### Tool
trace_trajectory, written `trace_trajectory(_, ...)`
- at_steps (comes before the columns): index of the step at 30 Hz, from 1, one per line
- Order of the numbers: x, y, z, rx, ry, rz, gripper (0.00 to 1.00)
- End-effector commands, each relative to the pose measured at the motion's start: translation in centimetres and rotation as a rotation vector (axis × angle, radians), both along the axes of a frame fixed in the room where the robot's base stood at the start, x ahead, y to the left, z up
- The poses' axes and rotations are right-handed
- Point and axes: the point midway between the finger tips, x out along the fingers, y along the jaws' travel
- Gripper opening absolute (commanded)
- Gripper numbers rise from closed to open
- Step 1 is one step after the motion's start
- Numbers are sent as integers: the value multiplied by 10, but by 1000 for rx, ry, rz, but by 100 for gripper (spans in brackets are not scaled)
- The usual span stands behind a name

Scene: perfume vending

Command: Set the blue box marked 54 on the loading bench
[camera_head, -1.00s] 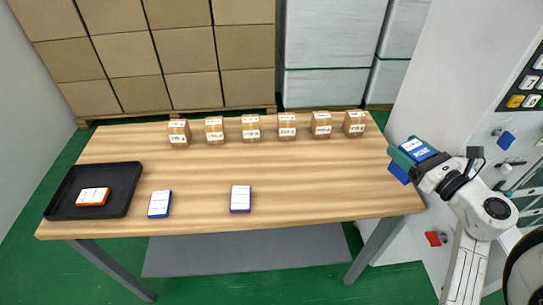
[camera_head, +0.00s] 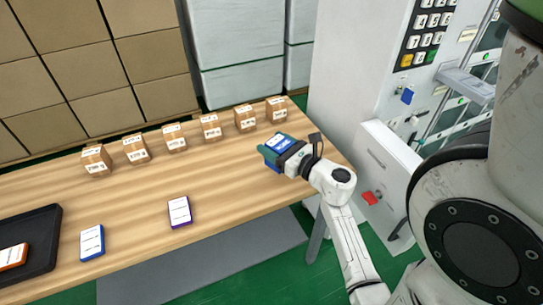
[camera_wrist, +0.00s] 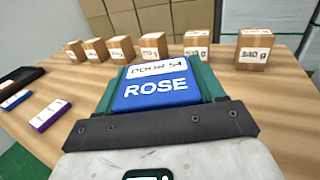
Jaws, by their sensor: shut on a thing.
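The blue box (camera_head: 282,142) is held in my gripper (camera_head: 278,150), between its teal fingers. In the wrist view the blue box (camera_wrist: 155,92) reads "ROSE", and its white label reads "DOOR 54". My gripper (camera_wrist: 155,100) is shut on it. The loading bench (camera_head: 140,198) is a wooden table. In the head view the held box appears over the bench's right end; its underside is hidden, so I cannot tell whether it touches the top.
Several small cartons with weight labels (camera_head: 210,128) line the bench's back edge. A blue box (camera_head: 92,242) and a purple box (camera_head: 179,212) lie in front. A black tray (camera_head: 48,222) holds an orange box (camera_head: 12,257). A white keypad cabinet (camera_head: 355,70) stands right. The middle is clear.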

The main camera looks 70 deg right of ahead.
Motion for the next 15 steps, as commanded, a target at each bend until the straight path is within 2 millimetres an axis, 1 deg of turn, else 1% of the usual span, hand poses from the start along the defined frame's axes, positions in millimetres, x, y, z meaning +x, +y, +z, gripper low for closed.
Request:
trace_trajectory(4, 10, 1, -12, 2, -1, 1, 34)
trace_trajectory(6, 9, 1, -24, 3, 0, -2, 34)
trace_trajectory(9, 9, 1, -35, 2, -1, -2, 34)
trace_trajectory(12, 9, 1, -40, 0, 0, -1, 34)
trace_trajectory(15, 9, 1, -40, -1, 0, 0, 34)
